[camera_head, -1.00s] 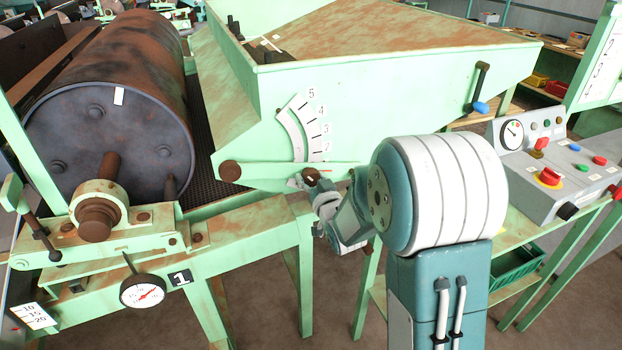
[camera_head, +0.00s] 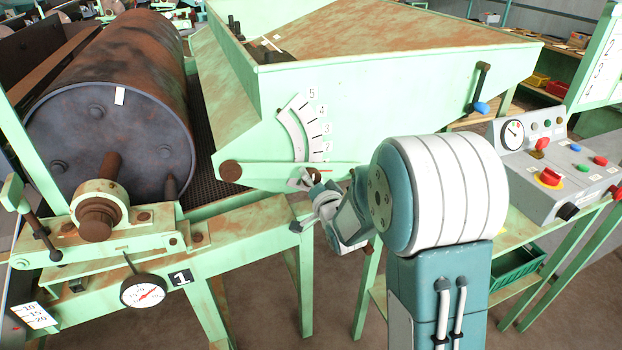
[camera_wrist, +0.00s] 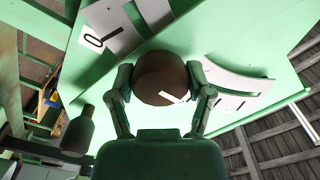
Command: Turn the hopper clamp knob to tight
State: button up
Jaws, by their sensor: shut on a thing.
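The hopper clamp knob (camera_wrist: 160,78) is a round brown knob with a white mark, on the green hopper side in the wrist view. In the head view the knob (camera_head: 314,174) sits below the numbered scale, partly hidden by my gripper. My gripper (camera_wrist: 162,92) is shut on the knob, with one finger on each side of it. In the head view my gripper (camera_head: 305,181) reaches the knob from the lower right. The white mark points toward the right finger in the wrist view.
A curved scale (camera_head: 292,132) numbered up to 5 is above the knob. A blue-handled crank (camera_head: 481,105) is on the hopper's right. A rusty drum (camera_head: 110,140) lies left. A control panel (camera_head: 548,170) with buttons stands right. A dial gauge (camera_head: 143,291) hangs at lower left.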

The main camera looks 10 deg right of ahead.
dwell(0.5)
jog(key=o, duration=1.1)
jog(key=shift+o, duration=0.2)
jog(key=shift+s, duration=0.1)
jog(key=s, duration=0.7)
jog(key=shift+d, duration=0.45)
jog(key=shift+f, duration=0.1)
